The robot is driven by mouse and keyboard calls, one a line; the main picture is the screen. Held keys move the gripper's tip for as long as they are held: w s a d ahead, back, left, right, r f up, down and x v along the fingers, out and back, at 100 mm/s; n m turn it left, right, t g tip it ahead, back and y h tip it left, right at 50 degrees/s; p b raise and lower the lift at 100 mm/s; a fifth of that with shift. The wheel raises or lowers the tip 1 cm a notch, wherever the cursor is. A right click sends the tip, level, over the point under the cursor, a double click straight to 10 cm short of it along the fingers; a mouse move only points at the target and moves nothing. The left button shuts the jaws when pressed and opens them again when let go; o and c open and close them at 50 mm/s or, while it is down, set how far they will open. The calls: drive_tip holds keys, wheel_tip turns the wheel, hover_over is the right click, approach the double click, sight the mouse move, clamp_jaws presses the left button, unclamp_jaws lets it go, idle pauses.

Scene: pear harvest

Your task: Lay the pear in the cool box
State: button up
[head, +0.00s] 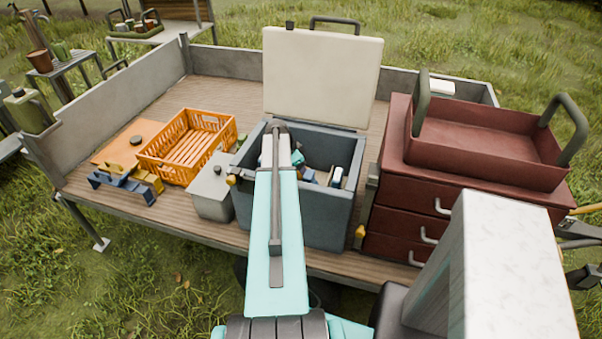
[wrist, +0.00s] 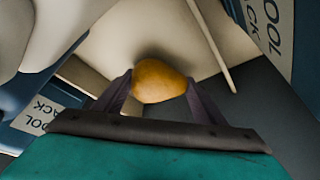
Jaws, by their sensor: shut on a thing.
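The pear (wrist: 160,80), yellow-orange, shows in the wrist view between the two dark fingers of my gripper (wrist: 159,84), which is shut on it. Behind the pear is a pale surface; I cannot tell whether the pear touches it. The cool box (head: 330,218) is blue-grey and open in the head view, with its cream lid (head: 322,75) standing up at the back. My arm reaches over the box's front wall, and its end is down at the opening. The pear and fingertips are hidden in the head view.
Labelled cool packs show at the right (wrist: 280,35) and left (wrist: 38,118) of the wrist view, beside my gripper. A grey canister (head: 212,188) and an orange crate (head: 160,171) stand left of the box. A red drawer chest (head: 400,205) with a tray stands right.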

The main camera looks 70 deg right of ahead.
drive_tip(key=shift+f, duration=0.15)
drive_tip(key=o, duration=1.2)
drive_tip(key=shift+r, duration=0.3)
drive_tip(key=shift+b+v, duration=1.4)
drive_tip(key=shift+v, duration=4.55)
drive_tip(key=shift+a, duration=0.1)
